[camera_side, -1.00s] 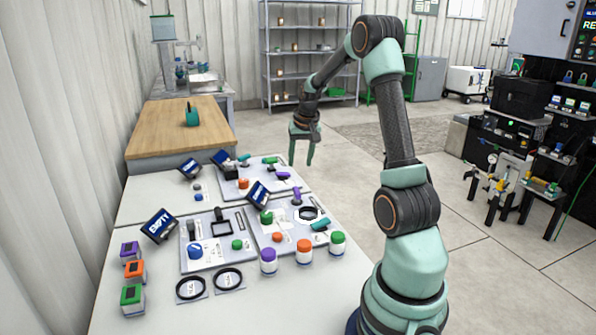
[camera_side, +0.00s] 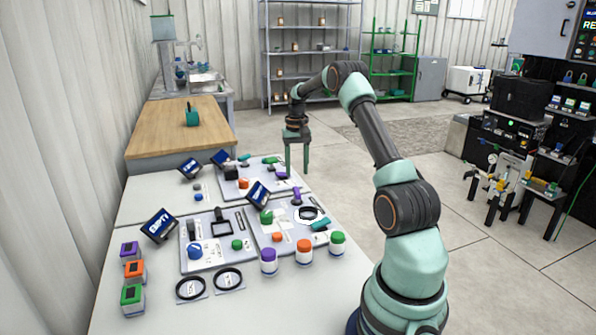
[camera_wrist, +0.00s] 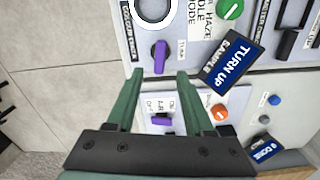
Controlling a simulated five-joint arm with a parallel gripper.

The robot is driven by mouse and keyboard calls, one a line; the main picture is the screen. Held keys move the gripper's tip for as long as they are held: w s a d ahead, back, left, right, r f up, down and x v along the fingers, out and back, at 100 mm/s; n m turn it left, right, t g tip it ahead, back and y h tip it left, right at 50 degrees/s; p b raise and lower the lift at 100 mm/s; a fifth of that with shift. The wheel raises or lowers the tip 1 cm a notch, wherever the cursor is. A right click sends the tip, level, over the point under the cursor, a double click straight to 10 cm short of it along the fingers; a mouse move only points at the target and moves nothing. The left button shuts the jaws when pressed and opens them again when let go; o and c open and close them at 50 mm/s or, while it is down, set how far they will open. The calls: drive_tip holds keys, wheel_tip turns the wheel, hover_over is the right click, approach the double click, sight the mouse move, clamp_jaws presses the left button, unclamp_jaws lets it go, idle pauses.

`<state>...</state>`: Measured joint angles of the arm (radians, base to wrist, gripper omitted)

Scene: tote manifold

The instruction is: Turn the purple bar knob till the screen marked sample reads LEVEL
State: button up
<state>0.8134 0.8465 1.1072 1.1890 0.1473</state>
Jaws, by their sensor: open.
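The purple bar knob (camera_wrist: 160,57) stands on a pale panel in the wrist view, just beyond my fingertips and roughly in line with the gap between them. It also shows in the side view (camera_side: 297,195). The screen marked sample (camera_wrist: 230,65) is dark blue and reads TURN UP; its text is too small to read in the side view (camera_side: 258,194). My gripper (camera_wrist: 160,74) is open and empty. In the side view my gripper (camera_side: 297,170) points down above the panels; its height over them is hard to tell.
A second purple bar (camera_wrist: 160,120) lies between my fingers in the wrist view, on the neighbouring panel. A green knob (camera_wrist: 231,9), an orange knob (camera_wrist: 219,114) and a screen reading DONE (camera_wrist: 265,150) are nearby. Capped jars (camera_side: 304,252) stand at the near panel's edge.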

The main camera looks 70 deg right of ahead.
sight(297, 190)
wheel_tip(297, 190, down, 7)
drive_tip(key=shift+f, duration=0.1)
idle(0.3)
clamp_jaws()
